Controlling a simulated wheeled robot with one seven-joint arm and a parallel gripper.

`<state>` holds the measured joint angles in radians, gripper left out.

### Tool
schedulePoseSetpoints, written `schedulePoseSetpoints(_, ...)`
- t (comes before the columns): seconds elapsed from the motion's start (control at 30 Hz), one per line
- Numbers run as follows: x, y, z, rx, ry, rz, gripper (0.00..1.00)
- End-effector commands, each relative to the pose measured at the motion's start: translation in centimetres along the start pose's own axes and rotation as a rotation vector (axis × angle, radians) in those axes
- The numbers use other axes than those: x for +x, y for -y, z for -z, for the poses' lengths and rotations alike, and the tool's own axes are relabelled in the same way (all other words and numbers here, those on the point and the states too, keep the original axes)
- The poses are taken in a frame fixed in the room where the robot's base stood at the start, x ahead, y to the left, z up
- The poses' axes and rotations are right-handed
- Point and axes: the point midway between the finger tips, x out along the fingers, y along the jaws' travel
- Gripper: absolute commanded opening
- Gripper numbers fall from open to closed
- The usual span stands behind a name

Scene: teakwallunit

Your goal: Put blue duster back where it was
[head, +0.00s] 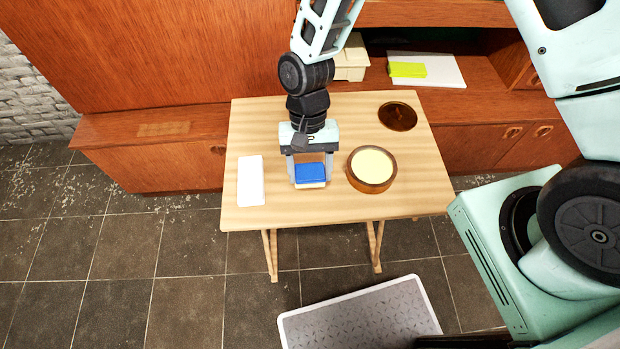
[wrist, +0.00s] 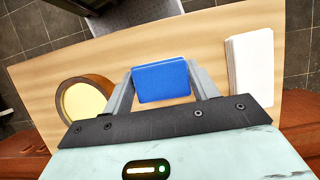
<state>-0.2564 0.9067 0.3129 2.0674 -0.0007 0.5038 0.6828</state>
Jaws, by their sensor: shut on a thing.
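The blue duster (head: 310,173) has a blue top and a pale underside. It is between the fingers of my gripper (head: 309,176), which is shut on it, over the front middle of the wooden table. The duster also shows in the wrist view (wrist: 161,81), between the two grey fingers of my gripper (wrist: 163,85). I cannot tell whether its underside touches the tabletop or is slightly above it.
On the table (head: 300,214), a white block (head: 250,181) lies left of the duster and a round brown container with a cream top (head: 371,167) stands close right. A dark brown disc (head: 398,116) lies at the back right. A yellow-green block (head: 407,70) lies on a white sheet (head: 440,72) on the wall unit's shelf.

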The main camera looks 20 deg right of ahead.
Motion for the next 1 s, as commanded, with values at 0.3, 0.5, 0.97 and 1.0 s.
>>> schedulePoseSetpoints(0.3, 3.6, 0.0, 1.5, 0.002, 0.001, -0.001, 0.4)
schedulePoseSetpoints(0.5, 4.2, 0.0, 1.8, 0.002, -0.002, 0.001, 0.4)
schedulePoseSetpoints(0.97, 4.2, 0.0, 1.8, 0.002, -0.002, 0.001, 0.8)
schedulePoseSetpoints(1.0, 4.0, 0.0, 1.8, 0.002, -0.003, 0.002, 0.8)
